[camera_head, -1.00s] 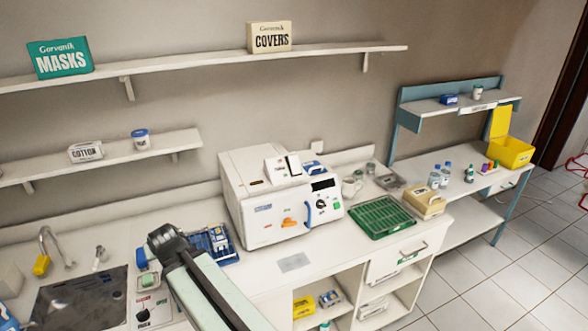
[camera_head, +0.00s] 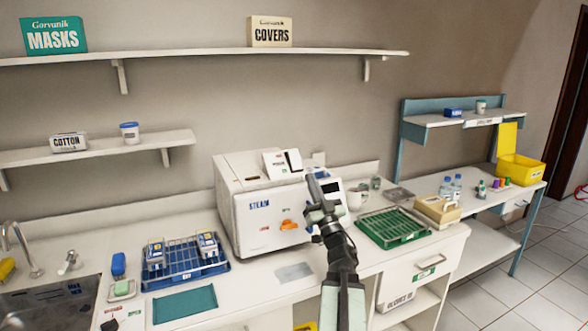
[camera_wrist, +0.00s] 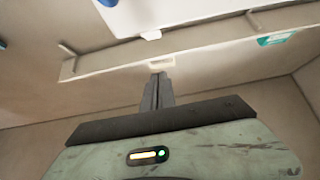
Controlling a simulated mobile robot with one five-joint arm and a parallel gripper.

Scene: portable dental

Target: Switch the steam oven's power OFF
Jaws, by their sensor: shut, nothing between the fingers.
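The steam oven (camera_head: 262,235) is a white box marked STEAM on the counter in the head view. An orange control (camera_head: 289,225) shows on its front. My gripper (camera_head: 311,178) stands in front of the oven's right part, fingers pointing up. It hides most of the right-hand panel, including the blue handle, the dark knob and the green button. I cannot tell whether it touches the oven. In the wrist view my gripper (camera_wrist: 157,78) is shut and empty, and the oven is not clearly seen there. The power switch's position cannot be read.
A green rack (camera_head: 393,229) and a beige box (camera_head: 437,212) stand right of the oven. A blue rack (camera_head: 185,266) and a teal mat (camera_head: 184,304) lie to its left. A long shelf (camera_head: 200,57) runs above.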

